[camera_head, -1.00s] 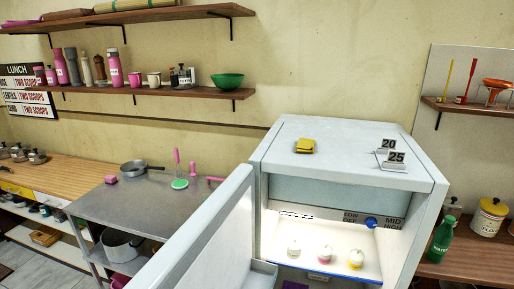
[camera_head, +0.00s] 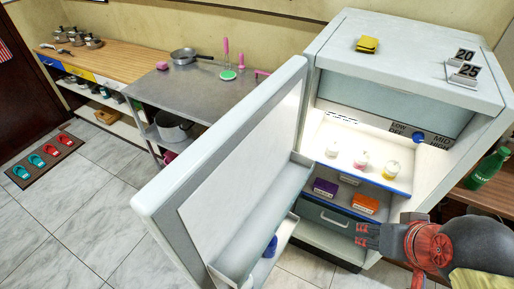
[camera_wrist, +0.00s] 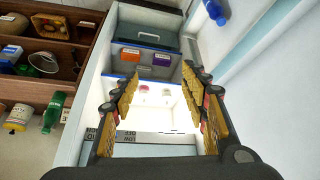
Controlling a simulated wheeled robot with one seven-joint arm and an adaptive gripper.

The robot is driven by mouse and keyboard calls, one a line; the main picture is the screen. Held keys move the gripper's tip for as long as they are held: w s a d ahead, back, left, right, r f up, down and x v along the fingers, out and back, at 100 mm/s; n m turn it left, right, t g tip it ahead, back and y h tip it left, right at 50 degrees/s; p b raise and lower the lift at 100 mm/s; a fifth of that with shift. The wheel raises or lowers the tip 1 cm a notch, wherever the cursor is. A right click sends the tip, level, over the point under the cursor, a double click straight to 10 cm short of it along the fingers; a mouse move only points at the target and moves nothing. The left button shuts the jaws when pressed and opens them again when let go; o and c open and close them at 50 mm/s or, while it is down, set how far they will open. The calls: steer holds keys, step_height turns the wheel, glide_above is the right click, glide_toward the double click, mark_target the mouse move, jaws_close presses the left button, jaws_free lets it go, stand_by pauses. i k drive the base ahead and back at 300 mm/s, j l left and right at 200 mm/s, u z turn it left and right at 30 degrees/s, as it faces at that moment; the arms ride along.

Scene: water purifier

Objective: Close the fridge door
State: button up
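The fridge (camera_head: 400,40) stands at the right of the head view with its front open. Its pale door (camera_head: 230,150) is swung wide out toward the lower left, inner shelves showing, with a blue item (camera_head: 270,246) in a lower one. My gripper (camera_head: 362,236) is in front of the fridge's lower part, to the right of the door and apart from it. In the wrist view, which looks upside down, my gripper (camera_wrist: 165,92) has its two fingers well apart with nothing between them. The fridge door (camera_wrist: 270,75) shows at the right there.
Small jars (camera_head: 361,160) stand on the lit fridge shelf, with purple (camera_head: 325,187) and orange (camera_head: 364,203) boxes below. A metal table (camera_head: 190,95) stands behind the door. Tiled floor (camera_head: 90,215) is clear at the left. A green bottle (camera_head: 487,168) stands at the right.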

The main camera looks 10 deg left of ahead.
mark_target(214, 210)
steer(key=k+j, duration=0.1)
steer(key=k, duration=0.25)
steer(key=k+j+z, duration=0.1)
steer(key=k, duration=0.25)
steer(key=k+j+z, duration=0.1)
steer(key=j, duration=0.3)
steer(key=k+j, duration=0.25)
steer(key=k+j+z, duration=0.15)
steer(key=j, duration=0.35)
steer(key=i+j, duration=0.1)
steer(key=j, duration=0.35)
steer(key=i+j+z, duration=0.1)
steer(key=j, duration=0.3)
steer(key=j+z, duration=0.1)
steer(key=j, duration=0.35)
steer(key=i, duration=0.05)
